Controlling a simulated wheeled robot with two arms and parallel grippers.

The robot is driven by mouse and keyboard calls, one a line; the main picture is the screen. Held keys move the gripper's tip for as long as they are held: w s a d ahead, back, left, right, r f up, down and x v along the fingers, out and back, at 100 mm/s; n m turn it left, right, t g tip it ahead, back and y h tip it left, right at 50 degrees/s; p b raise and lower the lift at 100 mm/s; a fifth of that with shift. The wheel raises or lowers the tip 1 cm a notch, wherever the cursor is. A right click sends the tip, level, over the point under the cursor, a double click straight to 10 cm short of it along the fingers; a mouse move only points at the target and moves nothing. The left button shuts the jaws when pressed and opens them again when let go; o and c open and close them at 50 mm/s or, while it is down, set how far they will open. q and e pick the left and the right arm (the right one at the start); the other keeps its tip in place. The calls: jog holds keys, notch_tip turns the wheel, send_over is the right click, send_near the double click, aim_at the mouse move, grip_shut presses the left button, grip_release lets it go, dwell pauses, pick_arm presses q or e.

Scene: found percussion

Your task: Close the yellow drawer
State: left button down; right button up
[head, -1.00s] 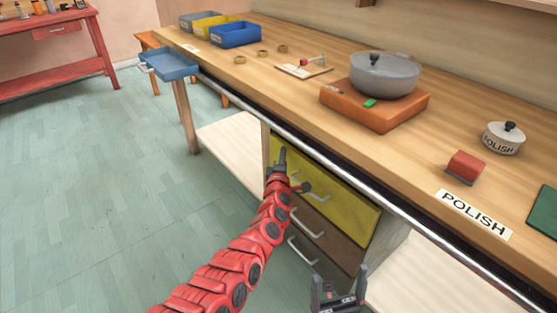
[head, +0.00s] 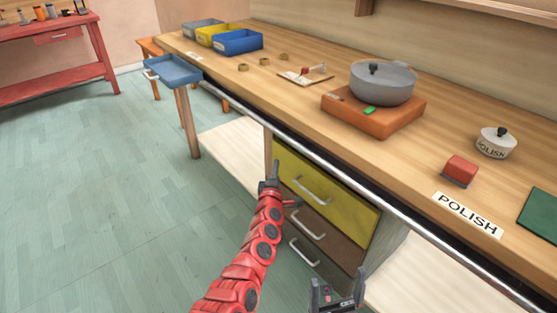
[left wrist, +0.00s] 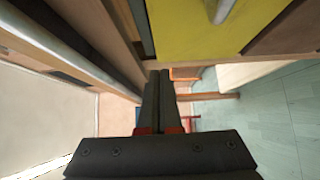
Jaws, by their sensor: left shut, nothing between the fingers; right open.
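The yellow drawer (head: 345,210) is the top one of the stack under the workbench, with a pale bar handle (head: 312,190). Its front looks about flush with the brown drawers below; I cannot tell whether a small gap is left. My left gripper (head: 275,168) is shut and empty, fingers pointing up, at the left edge of the yellow front; contact cannot be told. In the left wrist view, the yellow front (left wrist: 190,30) is above and right of the shut fingers (left wrist: 159,75). My right gripper (head: 337,292) is open and empty at the bottom of the head view.
The workbench top (head: 310,110) overhangs the drawers, with a metal rail (head: 330,167) along its front. Brown drawers (head: 325,235) lie below the yellow one. A blue tray (head: 172,70) sticks out at the far left end. The floor (head: 90,190) on the left is clear.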

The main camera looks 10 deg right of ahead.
pick_arm(q)
jog(key=p+v, duration=0.2)
jog(key=v, duration=0.6)
jog(key=shift+f, duration=0.2)
